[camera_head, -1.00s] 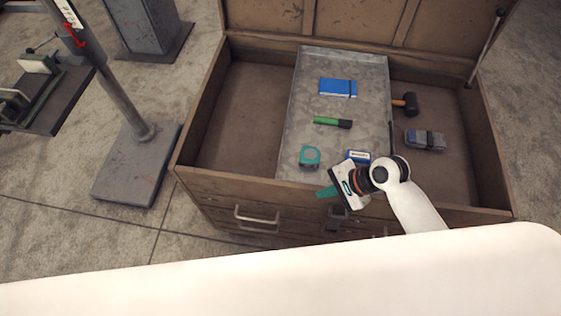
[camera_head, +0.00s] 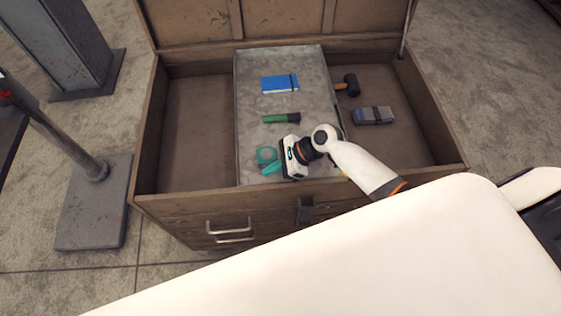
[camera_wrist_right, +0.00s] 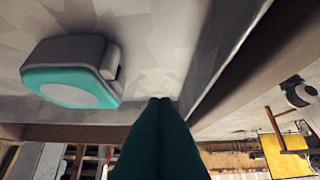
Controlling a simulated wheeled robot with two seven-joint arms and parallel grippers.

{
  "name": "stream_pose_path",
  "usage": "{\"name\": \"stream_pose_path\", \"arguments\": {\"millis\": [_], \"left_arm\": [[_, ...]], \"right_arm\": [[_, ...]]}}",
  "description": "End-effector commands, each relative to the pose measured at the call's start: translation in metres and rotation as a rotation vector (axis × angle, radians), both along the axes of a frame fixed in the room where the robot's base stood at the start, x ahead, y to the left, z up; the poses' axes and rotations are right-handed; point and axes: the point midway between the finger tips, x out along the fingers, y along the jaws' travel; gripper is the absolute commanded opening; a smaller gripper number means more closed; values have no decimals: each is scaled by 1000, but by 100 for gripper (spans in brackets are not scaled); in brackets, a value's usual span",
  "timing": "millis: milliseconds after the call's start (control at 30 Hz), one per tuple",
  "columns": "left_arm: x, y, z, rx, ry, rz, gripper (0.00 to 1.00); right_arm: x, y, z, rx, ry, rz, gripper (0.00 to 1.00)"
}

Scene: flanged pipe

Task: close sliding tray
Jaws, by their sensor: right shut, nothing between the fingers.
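The sliding tray (camera_head: 250,110) is a grey metal tray set across the middle of an open wooden chest (camera_head: 149,150). Bare chest floor shows on both sides of it. My right gripper (camera_head: 268,169) is shut and empty, low at the tray's front end, close to a teal tape measure (camera_head: 266,154). In the right wrist view its closed teal fingers (camera_wrist_right: 160,102) point along the inside of the tray, between the tape measure (camera_wrist_right: 70,72) and a tray side wall (camera_wrist_right: 222,45). I cannot tell whether they touch the tray. My left gripper is out of view.
The tray holds a blue notebook (camera_head: 280,83) and a green marker (camera_head: 281,118). A mallet (camera_head: 350,85) and a grey-blue block (camera_head: 373,115) lie in the chest's right part. The left part (camera_head: 195,130) is clear. The raised lid (camera_head: 285,18) stands behind.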

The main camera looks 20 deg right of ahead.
Motion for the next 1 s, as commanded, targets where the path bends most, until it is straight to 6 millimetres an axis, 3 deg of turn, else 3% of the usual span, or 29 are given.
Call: {"name": "stream_pose_path", "arguments": {"millis": [167,400,1000], "left_arm": [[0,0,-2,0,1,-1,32],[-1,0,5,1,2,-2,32],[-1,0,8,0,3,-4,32]], "right_arm": [[7,27,-26,0,1,1,0],[16,56,-22,-1,0,2,0],[18,62,-22,-1,-1,1,0]]}}
